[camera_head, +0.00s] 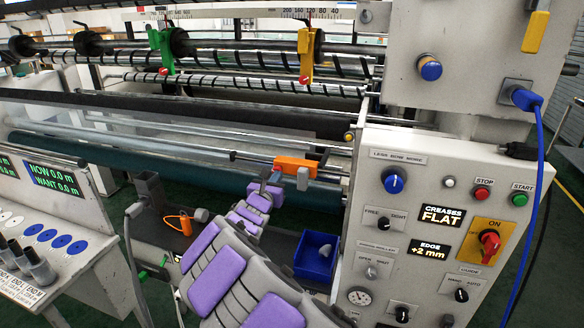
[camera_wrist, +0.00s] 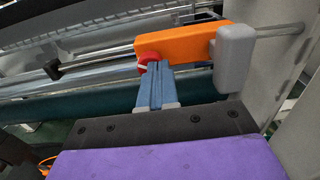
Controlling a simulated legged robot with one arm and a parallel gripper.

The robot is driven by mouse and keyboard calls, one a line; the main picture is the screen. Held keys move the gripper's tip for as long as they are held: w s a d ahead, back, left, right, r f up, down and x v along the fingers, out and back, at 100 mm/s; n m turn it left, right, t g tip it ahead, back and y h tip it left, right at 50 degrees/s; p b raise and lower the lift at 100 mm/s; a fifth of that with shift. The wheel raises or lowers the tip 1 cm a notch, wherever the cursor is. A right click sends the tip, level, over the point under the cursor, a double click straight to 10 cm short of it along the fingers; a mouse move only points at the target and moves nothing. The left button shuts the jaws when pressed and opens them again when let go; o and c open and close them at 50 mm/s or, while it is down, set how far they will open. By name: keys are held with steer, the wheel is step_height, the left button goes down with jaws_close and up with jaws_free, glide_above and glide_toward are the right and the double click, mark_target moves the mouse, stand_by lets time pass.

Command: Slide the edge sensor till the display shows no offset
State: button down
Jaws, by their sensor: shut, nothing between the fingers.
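The edge sensor (camera_head: 292,165) is an orange block on a horizontal metal rod, with a grey head at its right end. In the wrist view the orange sensor (camera_wrist: 185,41) fills the top middle, with a red knob (camera_wrist: 148,60) under its left part. My gripper (camera_head: 272,178) is just below the sensor's left part. In the wrist view its blue-grey fingers (camera_wrist: 154,76) are shut and empty, with their tips at the red knob; I cannot tell whether they touch it. The edge display (camera_head: 430,250) on the right panel reads "EDGE +2 mm".
The white control panel (camera_head: 376,238) stands close right of the sensor, with knobs and a creases display (camera_head: 442,216) reading "FLAT". A blue bin (camera_head: 308,252) is below. Rollers run behind. A dark stop (camera_wrist: 52,69) sits on the rod to the left, with bare rod between.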

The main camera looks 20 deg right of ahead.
mark_target(298, 181)
steer(key=shift+s+d+r+b, duration=0.1)
steer(key=shift+s+d+b, duration=0.5)
steer(key=shift+d+b, duration=0.35)
steer(key=shift+s+d+r+b, duration=0.1)
steer(key=shift+s+d+b, duration=0.55)
steer(key=shift+b, duration=0.4)
stand_by(0.6)
steer(key=shift+d+f, duration=0.1)
steer(key=shift+d, duration=0.2)
steer(key=shift+s+d+f+b, duration=0.2)
steer(key=shift+s+d+b, duration=0.4)
steer(key=shift+b, duration=0.55)
steer(key=shift+w+d, duration=0.1)
steer(key=shift+d, duration=0.65)
steer(key=shift+w+a+r, duration=0.1)
steer(key=shift+w+a, duration=0.05)
steer(key=shift+a, duration=0.3)
steer(key=a+p, duration=0.2)
steer(key=shift+w+p, duration=0.3)
steer(key=shift+w, duration=0.05)
